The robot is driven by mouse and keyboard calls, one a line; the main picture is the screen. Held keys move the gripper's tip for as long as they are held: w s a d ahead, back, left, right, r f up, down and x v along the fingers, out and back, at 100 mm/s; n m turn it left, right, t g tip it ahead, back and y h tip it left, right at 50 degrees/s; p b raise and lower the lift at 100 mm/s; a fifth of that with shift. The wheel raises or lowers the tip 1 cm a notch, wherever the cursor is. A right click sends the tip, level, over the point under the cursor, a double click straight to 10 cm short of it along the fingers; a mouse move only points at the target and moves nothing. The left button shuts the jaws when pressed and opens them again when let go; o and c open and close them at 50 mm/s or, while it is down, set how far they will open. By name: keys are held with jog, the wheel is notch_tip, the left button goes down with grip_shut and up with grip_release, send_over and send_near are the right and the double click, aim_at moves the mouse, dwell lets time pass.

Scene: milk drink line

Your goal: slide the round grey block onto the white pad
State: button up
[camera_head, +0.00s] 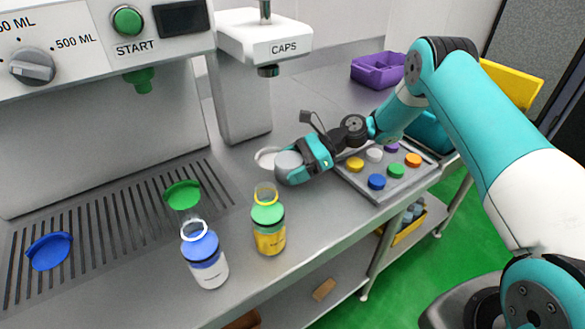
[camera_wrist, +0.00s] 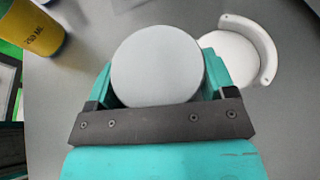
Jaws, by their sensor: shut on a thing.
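The round grey block (camera_head: 289,166) stands on the steel counter, between the fingers of my gripper (camera_head: 304,164). In the wrist view the block (camera_wrist: 157,65) shows as a light grey disc, with a teal finger of my gripper (camera_wrist: 157,75) on each side. The gripper is shut on it. The white pad (camera_head: 266,156) lies just behind and left of the block in the head view, partly hidden by it. In the wrist view the pad (camera_wrist: 228,50) is at the right, apart from the block, with a raised curved rim on its far side.
A grey tray (camera_head: 376,190) of coloured caps lies right of the gripper. The CAPS dispenser (camera_head: 264,40) overhangs behind. A purple bin (camera_head: 378,70) is farther back.

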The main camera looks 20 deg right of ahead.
aim_at(279, 154)
jog(key=w, duration=0.1)
jog(key=w+a+b, duration=0.1)
jog(key=w+b, duration=0.1)
jog(key=w, duration=0.1)
jog(key=shift+a+f, duration=0.2)
jog(key=shift+f, duration=0.05)
jog(key=shift+w+a+b, duration=0.15)
jog(key=shift+w+b, duration=0.15)
jog(key=shift+b, duration=0.05)
jog(key=shift+w+a+r, duration=0.1)
jog(key=shift+w+r, duration=0.15)
jog(key=shift+w, duration=0.05)
jog(key=shift+w+a+f+b, duration=0.15)
jog(key=shift+w+b, duration=0.4)
jog(key=shift+b, duration=0.05)
jog(key=shift+w, duration=0.2)
jog(key=shift+w+a+r, duration=0.1)
jog(key=shift+a+r, duration=0.05)
jog(key=shift+r, duration=0.1)
